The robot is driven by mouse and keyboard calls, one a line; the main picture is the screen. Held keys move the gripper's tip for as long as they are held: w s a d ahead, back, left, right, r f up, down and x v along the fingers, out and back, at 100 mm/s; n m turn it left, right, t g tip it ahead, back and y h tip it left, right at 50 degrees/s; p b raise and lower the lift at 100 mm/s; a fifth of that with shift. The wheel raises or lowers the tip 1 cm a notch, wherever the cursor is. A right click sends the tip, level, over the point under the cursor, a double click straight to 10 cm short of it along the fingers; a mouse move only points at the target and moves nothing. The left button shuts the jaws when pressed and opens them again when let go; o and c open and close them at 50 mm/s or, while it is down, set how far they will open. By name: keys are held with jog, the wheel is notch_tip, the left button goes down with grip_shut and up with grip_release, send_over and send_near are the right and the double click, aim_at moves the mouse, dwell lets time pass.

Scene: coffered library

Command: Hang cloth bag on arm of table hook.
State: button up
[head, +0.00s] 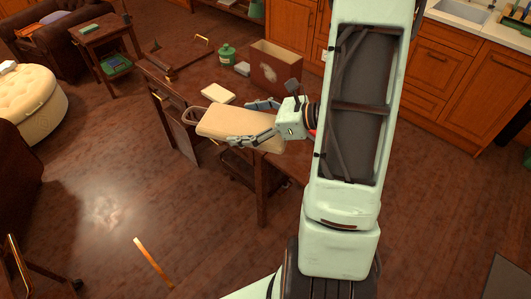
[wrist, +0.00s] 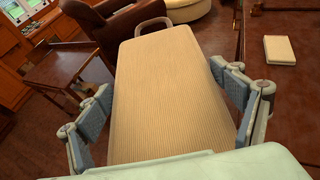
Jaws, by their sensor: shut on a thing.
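A beige ribbed cloth bag (head: 238,124) is held out level over the near left part of the wooden table. Its grey handle loop (head: 190,115) points left, away from my gripper, and shows at the top of the bag in the wrist view (wrist: 151,23). My gripper (head: 242,122) is shut on the bag, with fingers along both sides. In the wrist view the bag (wrist: 165,95) fills the middle between the blue-padded fingers. A brass-coloured fitting (head: 160,97) sits at the table's left edge, near the loop; I cannot tell whether it is the table hook.
The table carries a cream book (head: 218,93), a green canister (head: 226,54) and an open brown box (head: 276,68). A dark piece with a brass end (head: 201,39) is at the back. Open floor (head: 90,200) lies left of the table; cabinets (head: 460,85) stand at right.

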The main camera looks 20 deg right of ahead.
jog(key=s+d+f+m+t+h+b, duration=0.1)
jog(key=s+d+f+b, duration=0.2)
jog(key=s+b, duration=0.3)
jog(key=s+d+f+m+t+h+b, duration=0.1)
jog(key=s+d+f+m+h+b, duration=0.1)
jog(key=s+d+f+b, duration=0.2)
jog(key=s+d+f+m+t+h+b, duration=0.1)
jog(key=s+d+f+m+h+b, duration=0.1)
jog(key=s+f+b, duration=0.4)
jog(key=shift+s+d+f+b, duration=0.35)
jog(key=shift+s+d+b, duration=0.7)
jog(key=shift+b, duration=1.4)
jog(key=shift+s+a+r, duration=0.1)
jog(key=shift+s+a, duration=0.05)
